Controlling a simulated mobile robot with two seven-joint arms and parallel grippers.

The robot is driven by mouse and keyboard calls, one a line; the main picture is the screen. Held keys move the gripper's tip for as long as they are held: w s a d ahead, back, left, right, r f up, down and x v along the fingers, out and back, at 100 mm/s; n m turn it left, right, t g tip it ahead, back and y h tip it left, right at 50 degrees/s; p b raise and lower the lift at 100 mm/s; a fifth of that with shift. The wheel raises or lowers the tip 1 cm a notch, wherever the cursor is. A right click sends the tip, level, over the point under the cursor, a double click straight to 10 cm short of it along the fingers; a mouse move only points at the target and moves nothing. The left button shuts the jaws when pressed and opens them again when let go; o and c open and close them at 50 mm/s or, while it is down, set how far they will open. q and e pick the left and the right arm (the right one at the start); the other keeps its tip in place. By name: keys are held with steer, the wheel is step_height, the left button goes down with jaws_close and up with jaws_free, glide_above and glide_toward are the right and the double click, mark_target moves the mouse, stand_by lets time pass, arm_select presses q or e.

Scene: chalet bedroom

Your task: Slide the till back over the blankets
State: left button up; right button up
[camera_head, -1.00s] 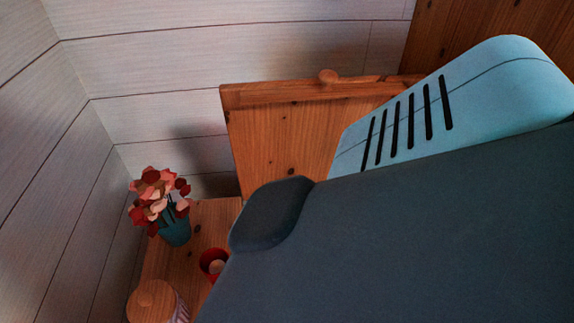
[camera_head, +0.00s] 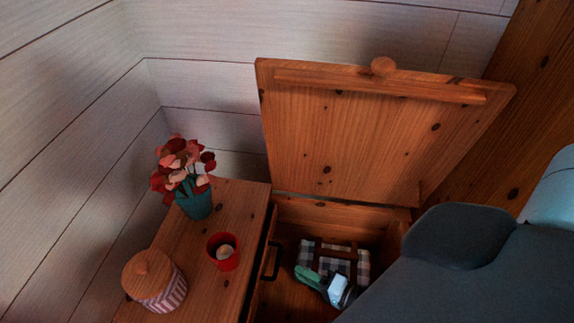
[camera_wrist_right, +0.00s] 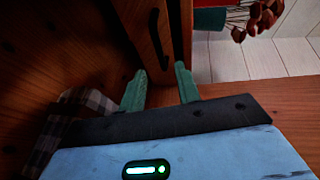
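The wooden chest (camera_head: 395,238) stands open, its lid (camera_head: 345,135) raised at the back. A black handle (camera_head: 272,260) is on a wooden face at the chest's left side, likely the till; it also shows in the right wrist view as a handle (camera_wrist_right: 159,38). Checked blankets (camera_head: 362,264) lie in the chest, with dark wooden bars over them. My right gripper (camera_head: 312,280) is down in the chest, right of the handle. In the right wrist view its green fingers (camera_wrist_right: 160,85) are apart with nothing between them, the handle beyond. My left gripper is not in view.
A wooden surface left of the chest holds a teal flower pot (camera_head: 195,203), a red cup (camera_head: 223,260) and a striped jar (camera_head: 165,295) with a wooden lid. Plank walls stand behind and left. My arm covers the lower right.

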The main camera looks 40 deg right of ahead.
steer(key=b+x, duration=0.1)
steer(key=x, duration=0.6)
steer(key=shift+w+b, duration=0.25)
steer(key=shift+b, duration=0.15)
steer(key=shift+a+f, duration=0.1)
jaws_close()
